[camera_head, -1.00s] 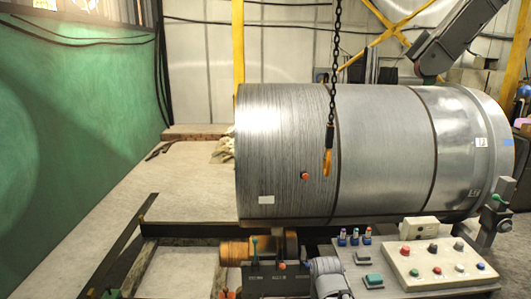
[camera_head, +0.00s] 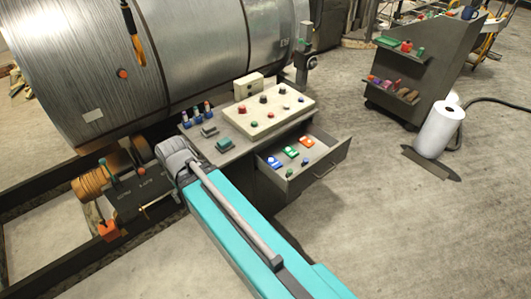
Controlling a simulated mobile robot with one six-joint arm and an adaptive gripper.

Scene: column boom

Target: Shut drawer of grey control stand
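The grey control stand (camera_head: 232,153) stands in front of the large metal cylinder, with a sloped panel of coloured buttons on top. Several small red, blue, green and white items lie inside the drawer. My gripper is not in view, so its place relative to the drawer cannot be seen.
A long teal beam (camera_head: 222,228) with a grey rod runs close to the drawer's left. A dark shelf cart (camera_head: 432,65) and a white roll (camera_head: 440,130) stand at the right. The concrete floor (camera_head: 400,220) right of the drawer is clear.

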